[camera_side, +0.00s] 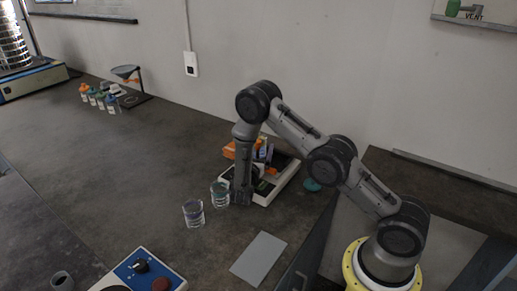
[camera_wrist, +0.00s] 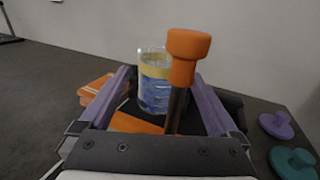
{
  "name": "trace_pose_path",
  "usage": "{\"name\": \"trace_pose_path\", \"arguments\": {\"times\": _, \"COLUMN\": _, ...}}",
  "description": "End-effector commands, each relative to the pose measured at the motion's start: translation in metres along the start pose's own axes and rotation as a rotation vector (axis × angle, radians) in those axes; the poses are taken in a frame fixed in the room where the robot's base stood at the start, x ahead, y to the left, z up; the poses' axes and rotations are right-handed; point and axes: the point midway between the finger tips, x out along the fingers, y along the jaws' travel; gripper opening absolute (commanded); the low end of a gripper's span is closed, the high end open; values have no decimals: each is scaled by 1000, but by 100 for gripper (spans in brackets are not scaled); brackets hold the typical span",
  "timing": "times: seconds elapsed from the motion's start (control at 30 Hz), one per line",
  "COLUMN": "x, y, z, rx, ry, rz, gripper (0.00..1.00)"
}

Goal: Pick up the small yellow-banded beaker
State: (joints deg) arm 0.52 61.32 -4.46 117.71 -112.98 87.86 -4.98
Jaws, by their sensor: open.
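The yellow-banded beaker (camera_wrist: 152,82) shows in the wrist view as clear glass with a yellow band near its top and blue below. It stands upright ahead, seen in the gap between my gripper's purple fingers (camera_wrist: 161,76). An orange-handled tool (camera_wrist: 187,52) covers part of its right side. In the side view my gripper (camera_side: 240,202) points down at the near left edge of the white tray. It is open, and I see nothing clamped in it. I cannot make out the yellow band in the side view.
Two other beakers (camera_side: 193,212) (camera_side: 220,194) stand left of my gripper. The white tray (camera_side: 265,201) holds orange and dark items. A purple lid (camera_wrist: 277,125) and a teal lid (camera_wrist: 294,162) lie at right. A grey plate (camera_side: 259,258) lies in front. The table's left middle is clear.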

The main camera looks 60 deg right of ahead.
Motion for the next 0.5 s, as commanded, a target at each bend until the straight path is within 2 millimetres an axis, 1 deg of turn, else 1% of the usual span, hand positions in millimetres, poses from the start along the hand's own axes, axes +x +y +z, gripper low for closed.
{"name": "trace_pose_path", "arguments": {"times": 0.13, "x": 0, "y": 0, "z": 0, "rx": 0, "ry": 0, "rz": 0, "gripper": 97}}
{"name": "trace_pose_path", "arguments": {"times": 0.27, "x": 0, "y": 0, "z": 0, "rx": 0, "ry": 0, "rz": 0, "gripper": 73}}
{"name": "trace_pose_path", "arguments": {"times": 0.3, "x": 0, "y": 0, "z": 0, "rx": 0, "ry": 0, "rz": 0, "gripper": 66}}
{"name": "trace_pose_path", "arguments": {"times": 0.37, "x": 0, "y": 0, "z": 0, "rx": 0, "ry": 0, "rz": 0, "gripper": 55}}
{"name": "trace_pose_path", "arguments": {"times": 0.4, "x": 0, "y": 0, "z": 0, "rx": 0, "ry": 0, "rz": 0, "gripper": 48}}
{"name": "trace_pose_path", "arguments": {"times": 0.47, "x": -1, "y": 0, "z": 0, "rx": 0, "ry": 0, "rz": 0, "gripper": 37}}
{"name": "trace_pose_path", "arguments": {"times": 0.5, "x": -1, "y": 0, "z": 0, "rx": 0, "ry": 0, "rz": 0, "gripper": 30}}
